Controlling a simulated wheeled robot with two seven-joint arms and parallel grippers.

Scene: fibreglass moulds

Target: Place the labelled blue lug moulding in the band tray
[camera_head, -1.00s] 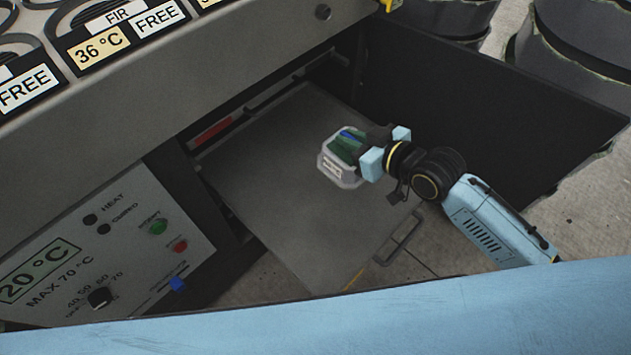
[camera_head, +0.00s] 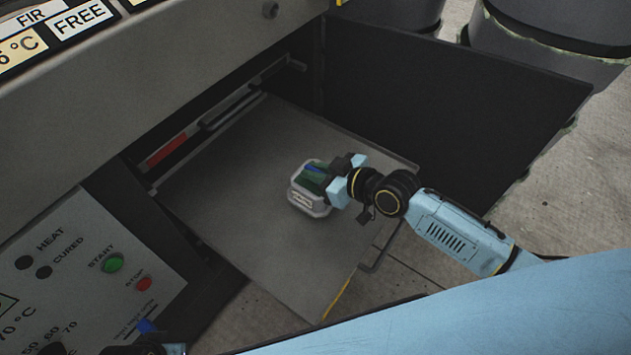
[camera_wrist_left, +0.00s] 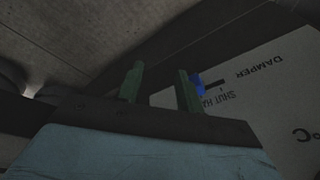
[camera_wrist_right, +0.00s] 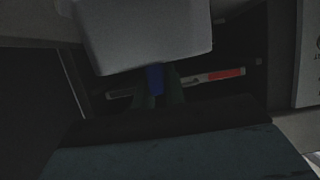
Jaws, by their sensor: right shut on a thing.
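The moulding (camera_head: 310,207) is a pale grey, rounded-cornered piece with a white label on its near side. My right gripper (camera_head: 314,175) is shut on its blue lug (camera_wrist_right: 155,80), with a green finger on each side. It holds the moulding over the flat grey plate; I cannot tell whether they touch. In the right wrist view the moulding (camera_wrist_right: 145,35) fills the top. My left gripper (camera_wrist_left: 159,80) shows two green fingers apart, with nothing seen between them. I cannot make out which thing is the band tray; signs reading FIR and FREE (camera_head: 82,17) are at the top left.
The grey plate (camera_head: 235,225) extends from the open cabinet under a wide grey ledge (camera_head: 190,75). A dark upright panel (camera_head: 450,110) stands behind and right of it. A control panel (camera_head: 85,260) with buttons is at the lower left. Dark drums (camera_head: 550,55) stand at the back right.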

